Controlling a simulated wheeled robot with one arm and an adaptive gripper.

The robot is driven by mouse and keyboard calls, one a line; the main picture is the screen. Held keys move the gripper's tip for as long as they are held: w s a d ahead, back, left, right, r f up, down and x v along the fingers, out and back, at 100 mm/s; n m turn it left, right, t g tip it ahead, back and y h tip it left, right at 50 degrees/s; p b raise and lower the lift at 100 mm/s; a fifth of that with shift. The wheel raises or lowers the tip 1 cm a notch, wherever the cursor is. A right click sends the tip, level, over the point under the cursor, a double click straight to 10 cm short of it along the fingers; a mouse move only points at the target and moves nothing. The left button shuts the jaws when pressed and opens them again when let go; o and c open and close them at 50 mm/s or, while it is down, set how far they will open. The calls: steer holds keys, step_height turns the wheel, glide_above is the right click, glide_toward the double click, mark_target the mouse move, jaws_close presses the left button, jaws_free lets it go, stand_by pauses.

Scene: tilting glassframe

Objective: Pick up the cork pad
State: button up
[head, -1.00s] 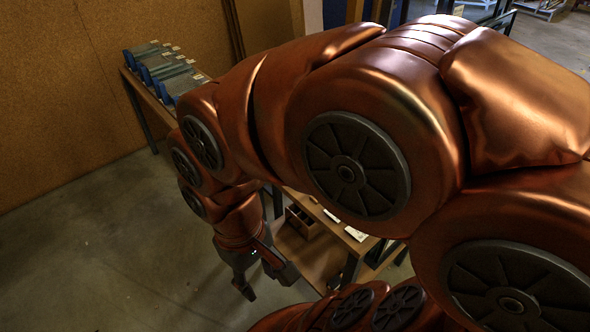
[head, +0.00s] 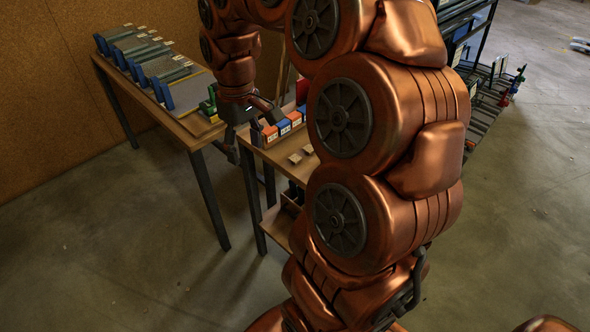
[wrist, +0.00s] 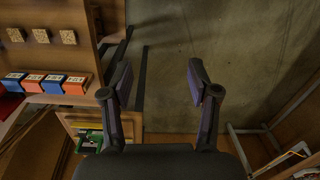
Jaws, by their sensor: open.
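Three small cork pads lie in a row on the wooden table in the wrist view, the nearest to my gripper being a cork pad (wrist: 68,37). Beside it are a middle cork pad (wrist: 41,35) and a far cork pad (wrist: 15,34), near the left edge. In the head view, cork pads (head: 295,158) show on the table top, right of my gripper. My gripper (wrist: 160,74) is open and empty, its fingers wide apart. In the wrist view it is over the floor beyond the table's edge, right of the pads. My arm may hide part of the table in the head view.
Several orange and blue labelled blocks (wrist: 45,83) stand in a row on the table (head: 277,157), near the pads. A second table (head: 196,128) at the left holds blue-ended items (head: 144,77). A dark rack (head: 482,92) stands at the right. Open floor (head: 130,240) lies in front.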

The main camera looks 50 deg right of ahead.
steer(key=w+d+f+b, duration=0.4)
steer(key=d+f, duration=0.1)
steer(key=d, duration=0.6)
steer(key=m+b, duration=0.2)
glide_toward(294, 157)
steer(key=shift+s, duration=0.1)
steer(key=shift+d+f, duration=0.1)
steer(key=shift+f, duration=1.1)
steer(key=shift+s+f+p, duration=0.1)
steer(key=shift+f+p, duration=0.35)
steer(key=shift+f, duration=2.3)
steer(key=shift+f, duration=0.25)
steer(key=c, duration=0.8)
